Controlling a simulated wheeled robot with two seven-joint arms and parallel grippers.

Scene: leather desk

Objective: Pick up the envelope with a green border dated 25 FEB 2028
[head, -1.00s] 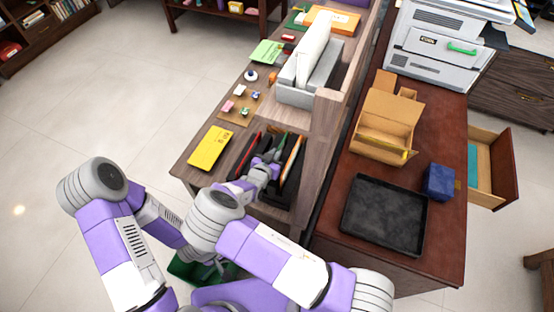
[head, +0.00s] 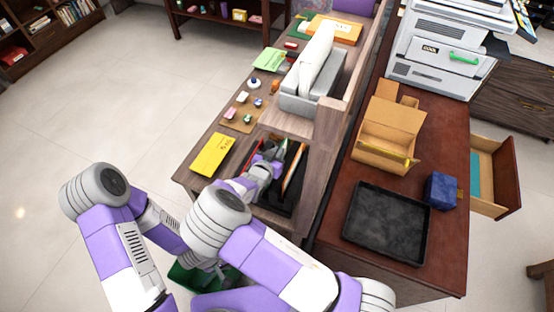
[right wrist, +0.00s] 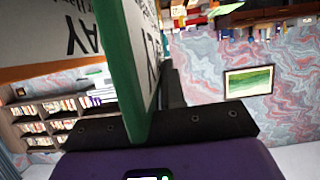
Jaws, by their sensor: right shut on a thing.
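My right gripper (head: 276,150) is at the black organizer (head: 278,207) on the wooden desk. In the right wrist view it is shut on a green-bordered envelope (right wrist: 118,60), seen edge-on between the black fingers. Black print shows on its white face, but I cannot read a date. A second card (right wrist: 50,40) with large upside-down letters "AY" fills the upper left of that view. In the head view the held envelope is mostly hidden by the gripper. An orange-edged envelope (head: 294,168) stands in the organizer to the right. My left gripper is mostly hidden behind my right arm.
A yellow card (head: 212,154) lies left of the organizer. A board with small items (head: 242,112) and a grey holder (head: 305,95) lie beyond. A wooden divider (head: 325,140) rises at right; past it are a black tray (head: 387,222) and an open cardboard box (head: 385,140).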

